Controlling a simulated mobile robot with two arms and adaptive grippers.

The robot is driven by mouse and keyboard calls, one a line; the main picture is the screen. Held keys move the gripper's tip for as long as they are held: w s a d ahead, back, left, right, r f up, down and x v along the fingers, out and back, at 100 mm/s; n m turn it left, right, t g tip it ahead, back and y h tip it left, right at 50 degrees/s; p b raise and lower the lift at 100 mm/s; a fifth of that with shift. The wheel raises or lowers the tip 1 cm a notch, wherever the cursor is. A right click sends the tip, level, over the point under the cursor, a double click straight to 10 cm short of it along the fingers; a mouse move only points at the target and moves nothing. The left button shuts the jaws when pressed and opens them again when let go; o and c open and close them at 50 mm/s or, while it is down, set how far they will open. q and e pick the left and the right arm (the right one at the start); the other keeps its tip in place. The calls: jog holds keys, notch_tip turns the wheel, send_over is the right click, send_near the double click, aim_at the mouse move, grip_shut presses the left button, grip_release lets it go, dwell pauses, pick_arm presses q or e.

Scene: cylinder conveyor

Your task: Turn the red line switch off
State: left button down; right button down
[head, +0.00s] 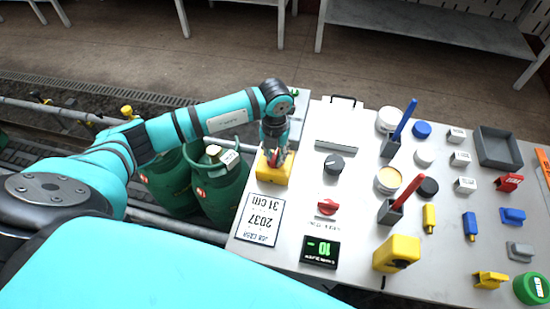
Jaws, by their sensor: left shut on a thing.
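A yellow box (273,176) stands at the left edge of the white table, with a small red switch (276,157) on top. My left gripper (274,152) reaches down onto it from above and is shut on the red switch. The gripper's fingers hide most of the switch, so I cannot tell which way it is turned. My right gripper is not in the head view.
Cans, coloured blocks and a grey tray (497,148) crowd the table's right. Green gas cylinders (222,190) stand left of the table.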

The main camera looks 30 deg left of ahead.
aim_at(275, 155)
pick_arm(q)
jog(key=m+b, duration=0.4)
jog(key=m, duration=0.1)
jog(key=shift+w+a+f+m+b, duration=0.1)
jog(key=shift+w+m+b, duration=0.05)
jog(key=shift+m+b, duration=1.25)
jog(key=shift+m, duration=0.1)
jog(key=shift+r+m+b, duration=0.2)
jog(key=shift+m+b, duration=0.15)
jog(key=shift+m, duration=0.05)
jog(key=c, duration=1.3)
grip_release()
notch_tip(275, 155, up, 12)
